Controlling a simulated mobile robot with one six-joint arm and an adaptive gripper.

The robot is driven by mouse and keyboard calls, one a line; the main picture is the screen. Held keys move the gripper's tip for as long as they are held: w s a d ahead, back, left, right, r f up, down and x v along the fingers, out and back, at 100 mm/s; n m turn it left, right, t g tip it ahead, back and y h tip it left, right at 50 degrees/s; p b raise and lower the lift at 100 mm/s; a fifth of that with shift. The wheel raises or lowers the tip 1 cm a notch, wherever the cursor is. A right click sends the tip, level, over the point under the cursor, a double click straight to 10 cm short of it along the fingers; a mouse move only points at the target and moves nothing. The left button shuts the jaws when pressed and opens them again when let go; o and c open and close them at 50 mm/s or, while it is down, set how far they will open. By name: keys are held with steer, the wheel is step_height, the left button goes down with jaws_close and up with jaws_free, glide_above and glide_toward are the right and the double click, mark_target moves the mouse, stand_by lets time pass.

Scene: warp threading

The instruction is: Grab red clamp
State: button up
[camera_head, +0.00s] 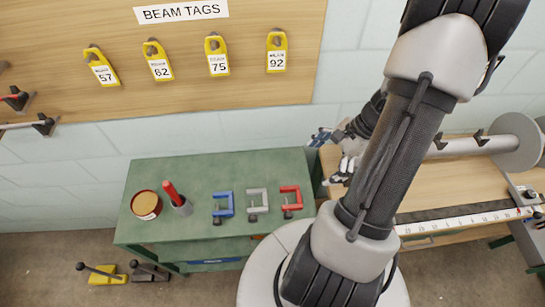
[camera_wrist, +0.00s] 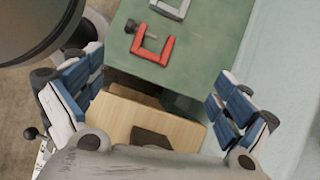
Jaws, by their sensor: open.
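The red clamp (camera_head: 291,198) lies on the green bench top, rightmost in a row of three clamps in the head view. It also shows in the wrist view (camera_wrist: 167,50), near the top centre, with its dark screw knob at the left. My gripper (camera_wrist: 158,88) is open, its blue-padded fingers wide apart and nothing between them. In the head view my gripper (camera_head: 325,150) is right of the green bench's top right corner, partly hidden behind my arm. It is apart from the red clamp.
The grey clamp (camera_head: 257,201) and blue clamp (camera_head: 223,206) lie left of the red one. A wooden table (camera_head: 465,180) with a ruler stands at right.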

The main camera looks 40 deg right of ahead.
steer(key=a+f+b, duration=0.1)
steer(key=f, duration=0.3)
steer(key=a+f+m+b, duration=0.1)
steer(key=f, duration=0.3)
steer(key=a+f+m+b, duration=0.1)
steer(key=a+f+b, duration=0.1)
steer(key=f, duration=0.3)
steer(key=shift+w+f+t, duration=0.1)
steer(key=shift+w+t, duration=0.2)
steer(key=shift+w, duration=0.1)
steer(key=shift+a+b+x, duration=0.2)
steer(key=shift+b+x, duration=1.2)
steer(key=shift+x, duration=1.5)
steer(key=shift+w+r, duration=0.1)
steer(key=shift+r, duration=0.1)
steer(key=shift+f, duration=0.1)
steer(key=c, duration=1.4)
